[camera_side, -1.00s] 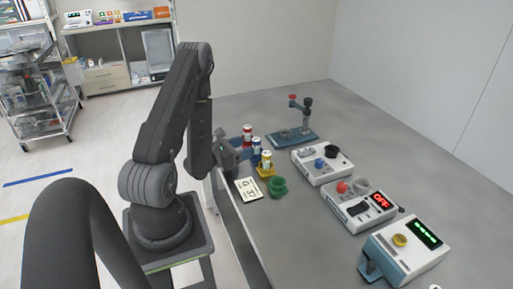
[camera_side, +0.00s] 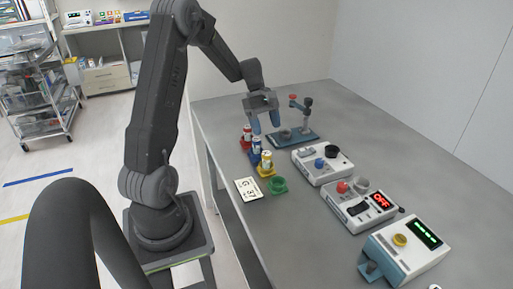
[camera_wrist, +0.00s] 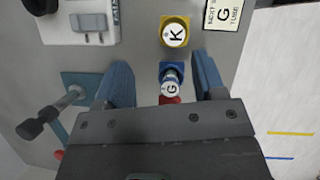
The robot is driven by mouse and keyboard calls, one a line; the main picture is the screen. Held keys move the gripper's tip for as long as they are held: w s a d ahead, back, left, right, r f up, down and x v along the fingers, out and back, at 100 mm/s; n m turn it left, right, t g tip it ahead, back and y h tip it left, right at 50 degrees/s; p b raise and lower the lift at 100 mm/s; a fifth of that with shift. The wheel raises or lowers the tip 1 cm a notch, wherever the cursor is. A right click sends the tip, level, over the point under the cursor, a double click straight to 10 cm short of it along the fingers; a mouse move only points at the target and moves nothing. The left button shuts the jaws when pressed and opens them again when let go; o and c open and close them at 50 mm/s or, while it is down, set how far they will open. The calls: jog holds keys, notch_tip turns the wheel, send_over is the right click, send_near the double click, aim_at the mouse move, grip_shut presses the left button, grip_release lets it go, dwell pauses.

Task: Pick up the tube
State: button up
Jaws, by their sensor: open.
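Three capped tubes stand upright in coloured holders. In the wrist view, the tube marked G (camera_wrist: 171,87) is in the blue holder (camera_wrist: 171,66), and the tube marked K (camera_wrist: 174,35) is in the yellow holder (camera_wrist: 162,25). A third tube (camera_side: 247,131) stands in the red holder, which is mostly hidden in the wrist view. A card (camera_wrist: 222,13) there reads "NEXT TUBE G". My gripper (camera_side: 265,123) is open and empty, above the table and behind the tubes in the side view. In the wrist view, the G tube shows between its blue fingers.
An empty green holder (camera_side: 278,185) sits in front of the yellow one. A teal-based stand (camera_side: 306,120) with a red knob is close to my gripper. Several white devices (camera_side: 322,166) line the right side of the table. The table's front left edge is near the card.

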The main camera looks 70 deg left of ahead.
aim_at(257, 139)
jog(key=a+r+g+y, duration=0.1)
jog(key=a+r+y, duration=0.2)
jog(key=a+y, duration=0.2)
jog(key=f, duration=0.9)
jog(key=s+f, duration=0.1)
jog(key=f, duration=0.3)
jog(key=shift+a+f, duration=0.2)
jog(key=shift+f, duration=0.15)
jog(key=c, duration=1.1)
jog(key=shift+r, duration=0.15)
